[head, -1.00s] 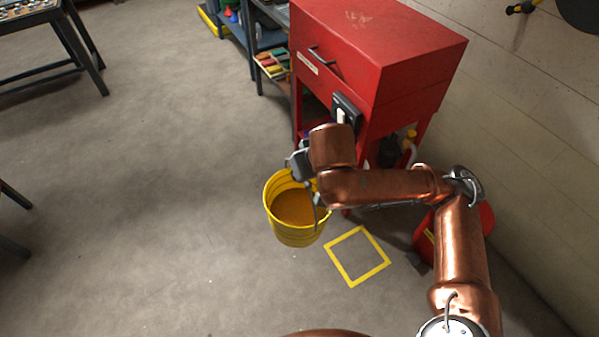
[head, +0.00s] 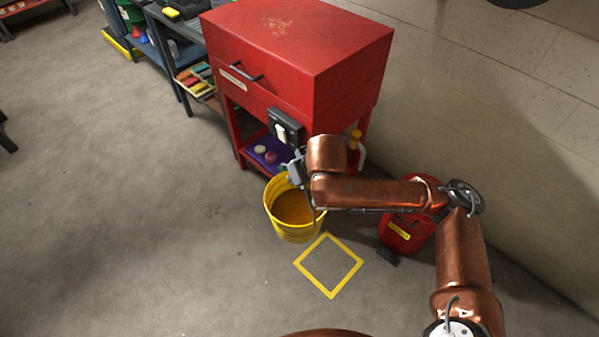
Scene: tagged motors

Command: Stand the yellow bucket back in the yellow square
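The yellow bucket (head: 296,233) hangs roughly upright from my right gripper (head: 300,182), at the middle of the head view. Its inside looks orange-brown. The gripper is at the bucket's far right rim, and its fingers are partly hidden by my wrist; whether it grips rim or handle cannot be told. The yellow square (head: 347,281) is a taped outline on the floor, empty, nearer to me and to the right of the bucket. The bucket's base is just up and left of the square's far corner. The bucket seems to be off the floor. My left gripper is not in view.
A red cabinet (head: 300,45) stands behind the bucket, with a purple lower shelf (head: 258,150). A red bin (head: 407,232) stands right of the square, with a small dark object (head: 387,257) beside it. A wall (head: 520,130) runs along the right. Floor on the left is clear.

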